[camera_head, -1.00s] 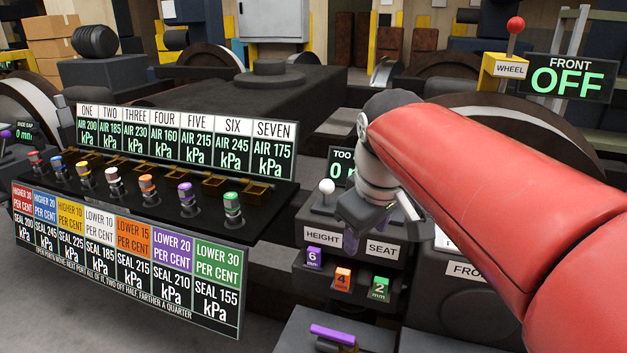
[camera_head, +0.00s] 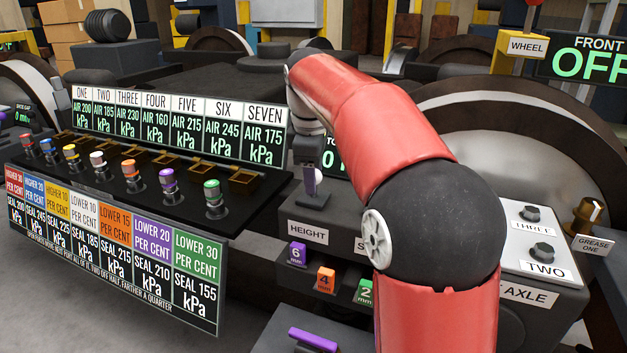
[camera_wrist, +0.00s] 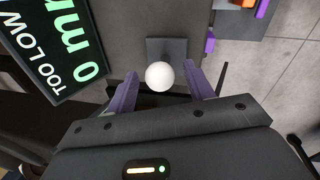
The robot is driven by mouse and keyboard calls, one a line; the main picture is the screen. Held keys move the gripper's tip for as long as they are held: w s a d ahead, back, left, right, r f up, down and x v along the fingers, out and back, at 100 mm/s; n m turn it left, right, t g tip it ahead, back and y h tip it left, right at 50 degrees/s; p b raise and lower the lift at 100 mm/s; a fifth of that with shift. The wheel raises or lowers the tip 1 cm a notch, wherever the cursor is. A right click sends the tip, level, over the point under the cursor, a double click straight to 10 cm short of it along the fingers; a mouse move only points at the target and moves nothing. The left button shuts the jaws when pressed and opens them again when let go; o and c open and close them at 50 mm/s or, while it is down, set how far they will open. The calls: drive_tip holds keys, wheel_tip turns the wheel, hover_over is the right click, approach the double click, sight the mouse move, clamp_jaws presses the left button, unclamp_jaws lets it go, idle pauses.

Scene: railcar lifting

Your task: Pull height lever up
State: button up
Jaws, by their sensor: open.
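The height lever's white ball knob (camera_wrist: 160,75) sits between the two purple fingers of my gripper (camera_wrist: 158,90) in the wrist view. The fingers are open, one on each side, with gaps to the knob. In the head view my gripper (camera_head: 310,182) points down over the lever base above the HEIGHT label (camera_head: 308,232). There the knob (camera_head: 317,177) is partly hidden behind a finger. The black display (camera_wrist: 55,45) reads "TOO LOW" and "0 m", cut off at the edge; in the head view my arm mostly hides it.
Colored blocks marked 6 (camera_head: 297,254), 4 (camera_head: 325,280) and 2 (camera_head: 364,291) stand in front of the lever box. The sloped black panel with several colored knobs (camera_head: 216,198) is close on the left. The SEAT label is partly hidden by my arm.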

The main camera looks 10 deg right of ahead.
drive_tip(key=shift+w+f, duration=0.1)
drive_tip(key=shift+f, duration=0.65)
drive_tip(key=shift+r, duration=0.1)
clamp_jaws()
